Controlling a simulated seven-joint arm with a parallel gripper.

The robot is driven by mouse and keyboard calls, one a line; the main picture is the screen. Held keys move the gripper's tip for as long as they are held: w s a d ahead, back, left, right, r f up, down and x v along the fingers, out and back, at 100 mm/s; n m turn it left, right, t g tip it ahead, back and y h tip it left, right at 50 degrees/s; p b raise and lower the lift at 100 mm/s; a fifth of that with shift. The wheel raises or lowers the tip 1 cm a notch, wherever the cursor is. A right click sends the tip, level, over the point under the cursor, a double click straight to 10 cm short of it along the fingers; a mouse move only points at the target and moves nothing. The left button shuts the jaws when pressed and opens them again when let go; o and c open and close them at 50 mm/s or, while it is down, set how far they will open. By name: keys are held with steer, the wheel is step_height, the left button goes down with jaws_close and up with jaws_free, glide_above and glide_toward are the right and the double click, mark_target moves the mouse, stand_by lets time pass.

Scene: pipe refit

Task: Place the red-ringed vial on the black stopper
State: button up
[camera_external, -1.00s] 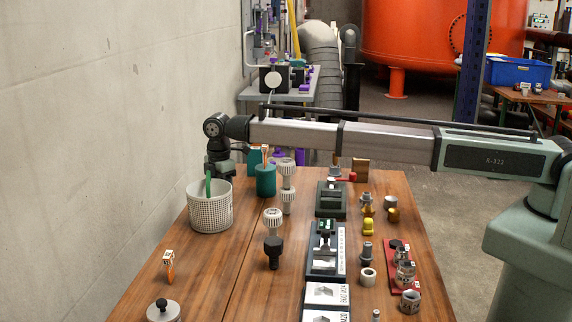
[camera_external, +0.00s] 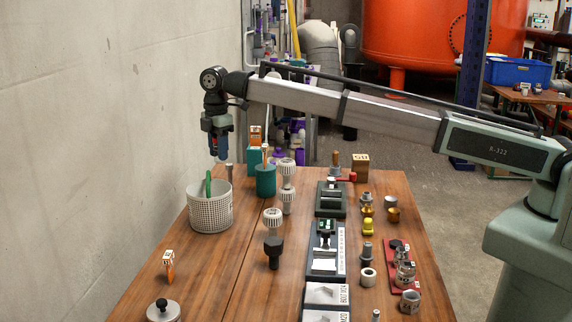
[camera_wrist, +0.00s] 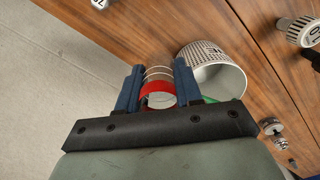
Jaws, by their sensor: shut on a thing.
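My gripper (camera_external: 218,152) hangs above the white perforated basket (camera_external: 210,214) at the table's left side. In the wrist view, its blue fingers (camera_wrist: 158,92) are shut on the clear red-ringed vial (camera_wrist: 158,87). The basket also shows in the wrist view (camera_wrist: 228,75), beside and below the vial. Several dark pieces could be the black stopper: a black knob on a pale disc (camera_external: 162,303) at the front left, a black fitting (camera_external: 273,251) under a white knob, and a black piece (camera_external: 395,244) on the red rack. I cannot tell which it is.
A green stick (camera_external: 208,183) stands up in the basket. A teal cup (camera_external: 265,181) and stacked white knobs (camera_external: 287,168) stand to its right. Dark fixtures (camera_external: 325,262) and small fittings fill the right half. The front left wood is mostly clear around an orange tag (camera_external: 168,266).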

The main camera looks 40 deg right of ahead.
step_height(320, 180, up, 9)
steer(key=shift+r, duration=0.2)
steer(key=s+a, duration=0.3)
steer(key=s, duration=0.6)
steer(key=s+a, duration=0.2)
steer(key=s, duration=0.6)
steer(key=m, duration=0.2)
glide_above(273, 241)
step_height(273, 241, down, 4)
steer(key=shift+f, duration=5.55)
steer(key=shift+f, duration=0.15)
steer(key=o, duration=1)
